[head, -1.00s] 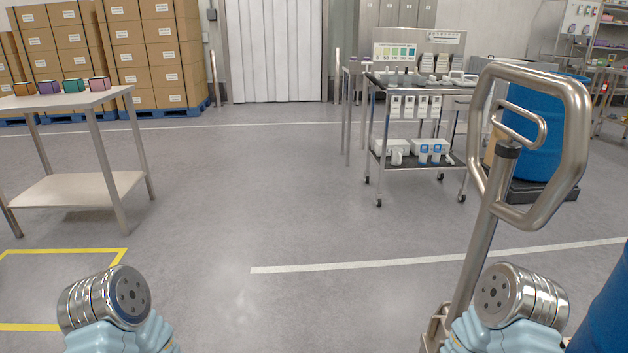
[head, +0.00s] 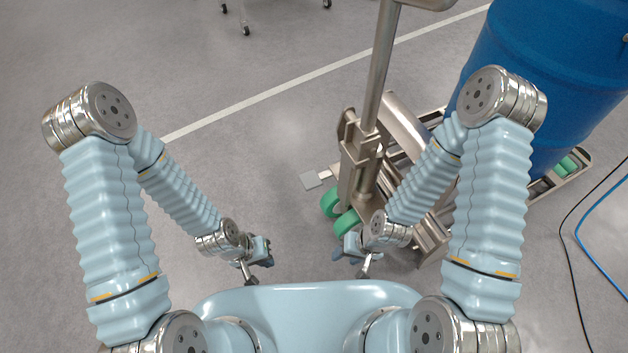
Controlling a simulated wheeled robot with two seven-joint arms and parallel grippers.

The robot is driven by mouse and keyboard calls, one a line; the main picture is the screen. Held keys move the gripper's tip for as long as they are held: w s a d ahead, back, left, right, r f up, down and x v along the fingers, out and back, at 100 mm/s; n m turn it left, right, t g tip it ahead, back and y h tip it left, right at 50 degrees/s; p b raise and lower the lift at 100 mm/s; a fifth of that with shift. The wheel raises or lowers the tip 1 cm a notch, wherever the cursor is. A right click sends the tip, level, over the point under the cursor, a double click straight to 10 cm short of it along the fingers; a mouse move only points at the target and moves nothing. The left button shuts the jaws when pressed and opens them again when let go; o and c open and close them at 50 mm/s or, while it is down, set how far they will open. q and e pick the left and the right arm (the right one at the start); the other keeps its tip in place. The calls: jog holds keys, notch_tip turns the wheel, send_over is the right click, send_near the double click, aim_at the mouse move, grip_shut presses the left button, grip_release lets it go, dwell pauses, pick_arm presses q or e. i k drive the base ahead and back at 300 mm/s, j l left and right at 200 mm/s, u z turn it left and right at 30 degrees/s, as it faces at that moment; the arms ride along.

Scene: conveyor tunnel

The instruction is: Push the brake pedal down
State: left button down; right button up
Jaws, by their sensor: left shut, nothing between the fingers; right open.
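My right gripper (head: 352,260) is open, just below the green wheels in the picture. I cannot tell whether it touches the jack.
A blue drum (head: 545,75) stands on the jack's forks at the right. Black and blue cables (head: 590,235) lie on the floor at far right. A wheeled cart's legs (head: 243,15) show at the top. Floor left of the plate is clear.

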aim_at(311, 179)
jog(key=i+j+u, duration=0.1)
jog(key=u, duration=0.55)
jog(key=i+u, duration=0.3)
jog(key=k+z, duration=0.1)
